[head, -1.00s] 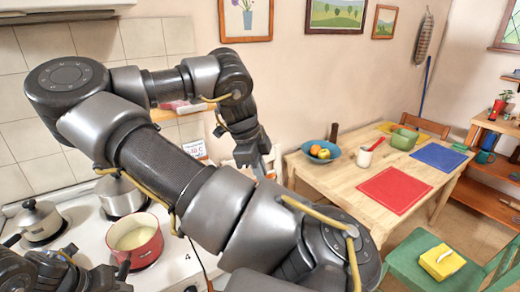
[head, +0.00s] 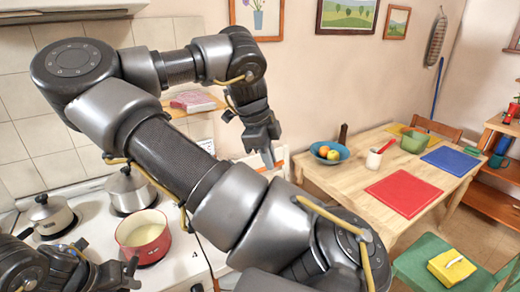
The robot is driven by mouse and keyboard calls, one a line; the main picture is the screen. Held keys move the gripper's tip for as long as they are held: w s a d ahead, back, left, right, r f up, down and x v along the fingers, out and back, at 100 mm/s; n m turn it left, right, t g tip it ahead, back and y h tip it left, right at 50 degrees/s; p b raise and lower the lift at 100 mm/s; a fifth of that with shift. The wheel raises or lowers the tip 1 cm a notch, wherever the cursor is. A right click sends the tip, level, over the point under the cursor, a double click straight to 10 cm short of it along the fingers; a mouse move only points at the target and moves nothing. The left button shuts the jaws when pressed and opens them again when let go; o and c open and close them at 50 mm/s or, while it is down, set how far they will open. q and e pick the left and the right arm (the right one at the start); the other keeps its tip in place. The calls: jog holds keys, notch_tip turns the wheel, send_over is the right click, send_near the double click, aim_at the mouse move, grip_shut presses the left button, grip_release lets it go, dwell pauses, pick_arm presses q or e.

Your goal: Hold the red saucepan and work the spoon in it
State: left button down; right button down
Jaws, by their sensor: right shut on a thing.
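The red saucepan (head: 143,247) stands on the white stove at the lower left, with pale contents inside. Its dark handle (head: 131,266) points toward me. My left gripper (head: 122,274) is at the lower left, close to the handle; whether its fingers close on it cannot be made out. My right gripper (head: 268,157) is past the stove's right side, pointing down, away from the saucepan. It is shut on a thin grey thing, seemingly the spoon, which hardly stands out from the fingers. No spoon shows in the saucepan.
Two lidded steel pots (head: 131,191) stand behind and left of the saucepan on the stove (head: 92,212). A wooden table (head: 350,178) at the right bears a blue fruit bowl (head: 341,154), a red mat (head: 403,192) and a green pot (head: 413,142). A green chair (head: 415,262) stands in front.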

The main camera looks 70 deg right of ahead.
pick_arm(q)
jog(key=c, duration=1.2)
grip_release()
jog(key=shift+f, duration=0.1)
jog(key=v, duration=1.2)
jog(key=shift+w, duration=0.1)
